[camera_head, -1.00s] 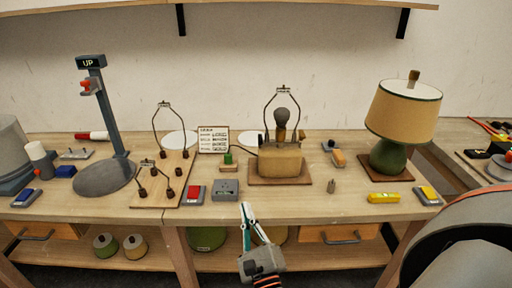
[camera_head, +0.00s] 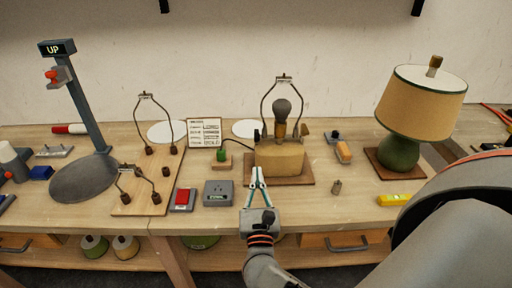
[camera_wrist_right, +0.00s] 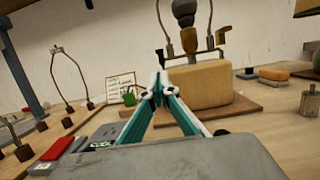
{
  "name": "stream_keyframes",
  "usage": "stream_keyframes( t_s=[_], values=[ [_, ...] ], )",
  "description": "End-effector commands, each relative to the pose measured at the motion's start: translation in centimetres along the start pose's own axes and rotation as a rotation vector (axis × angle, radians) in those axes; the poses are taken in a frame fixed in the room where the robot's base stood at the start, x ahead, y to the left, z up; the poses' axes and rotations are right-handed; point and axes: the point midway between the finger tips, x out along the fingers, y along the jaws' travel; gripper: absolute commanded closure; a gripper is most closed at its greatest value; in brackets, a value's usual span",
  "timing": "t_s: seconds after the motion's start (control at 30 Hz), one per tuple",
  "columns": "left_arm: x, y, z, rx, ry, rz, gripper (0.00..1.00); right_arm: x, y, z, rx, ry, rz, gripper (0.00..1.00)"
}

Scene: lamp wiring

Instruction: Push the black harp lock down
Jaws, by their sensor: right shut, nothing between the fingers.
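The lamp in the middle has a tan block body (camera_head: 280,158), a bulb (camera_head: 282,107) and a wire harp (camera_head: 264,108) standing around the bulb. A small black piece at the harp's left foot (camera_head: 257,136) looks like the black harp lock; it also shows in the right wrist view (camera_wrist_right: 160,57). Whether it is up or down is too small to tell. My right gripper (camera_head: 257,170) is shut and empty, its teal fingers pointing at the lamp's front left, below the black piece. In the right wrist view its fingertips (camera_wrist_right: 158,82) overlap the block's left edge. My left gripper is not in view.
A green-knobbed block (camera_head: 222,156) and an instruction card (camera_head: 205,132) stand left of the lamp. A grey outlet box (camera_head: 218,193) and a red switch (camera_head: 182,199) lie in front. A shaded lamp (camera_head: 420,100) stands at right. The table front right of centre is mostly clear.

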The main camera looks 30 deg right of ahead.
Motion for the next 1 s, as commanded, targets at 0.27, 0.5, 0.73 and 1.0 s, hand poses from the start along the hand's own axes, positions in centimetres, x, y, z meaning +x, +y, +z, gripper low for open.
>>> stream_keyframes(
  t_s=[0.27, 0.5, 0.73, 1.0],
  values=[
    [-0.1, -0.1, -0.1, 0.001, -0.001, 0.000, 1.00, 0.8, 0.0, 0.1, -0.001, -0.002, 0.000, 1.00],
    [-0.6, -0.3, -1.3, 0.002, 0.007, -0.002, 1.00, 4.7, 0.0, 0.3, -0.002, -0.003, -0.001, 1.00],
    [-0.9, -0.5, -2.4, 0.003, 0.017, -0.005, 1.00, 8.3, 0.0, 0.2, -0.003, -0.003, 0.000, 1.00],
    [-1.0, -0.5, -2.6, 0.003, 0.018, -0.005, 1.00, 10.0, 0.0, 0.1, -0.002, -0.001, 0.000, 1.00]
  ],
)
